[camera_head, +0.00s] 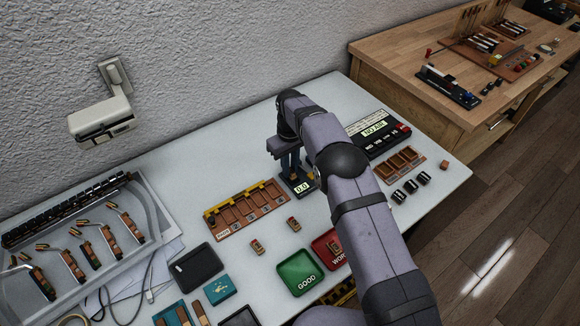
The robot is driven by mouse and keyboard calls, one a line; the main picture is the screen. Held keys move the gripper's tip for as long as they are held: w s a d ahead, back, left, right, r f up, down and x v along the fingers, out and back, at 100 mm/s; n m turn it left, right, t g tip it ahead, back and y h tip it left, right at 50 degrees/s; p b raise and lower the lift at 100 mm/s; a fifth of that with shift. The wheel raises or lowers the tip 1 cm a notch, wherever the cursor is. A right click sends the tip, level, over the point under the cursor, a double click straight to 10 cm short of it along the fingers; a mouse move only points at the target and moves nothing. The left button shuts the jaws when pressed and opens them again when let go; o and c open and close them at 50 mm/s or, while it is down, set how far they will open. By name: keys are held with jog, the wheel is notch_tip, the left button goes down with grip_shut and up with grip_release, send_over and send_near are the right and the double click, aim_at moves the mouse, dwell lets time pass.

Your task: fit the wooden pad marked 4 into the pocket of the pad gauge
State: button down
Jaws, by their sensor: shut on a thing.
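My gripper (289,162) points down, shut, over the small dark gauge with a lit display (302,188) near the middle of the table. The display seems to read 0.0. What the jaws hold is hidden by the fingers and the arm, so no number can be read on it. The gauge's pocket is also hidden, and I cannot tell whether the held thing touches it. Two small wooden pads lie loose on the table, one on the left (257,246) and one on the right (293,224). Their marks are too small to read.
A wooden rack with slots (217,226) stands left of the gauge. A green GOOD tray (300,276) and a red WORN tray (322,248), with a small pad in it, lie in front. A device with a display (382,140) and a wooden slotted tray (421,159) stand right.

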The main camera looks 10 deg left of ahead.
jog(key=shift+f, duration=0.35)
dwell(1.0)
jog(key=c, duration=1.6)
grip_release()
jog(key=shift+r, duration=0.2)
jog(key=shift+r+p, duration=2.05)
jog(key=shift+r, duration=1.3)
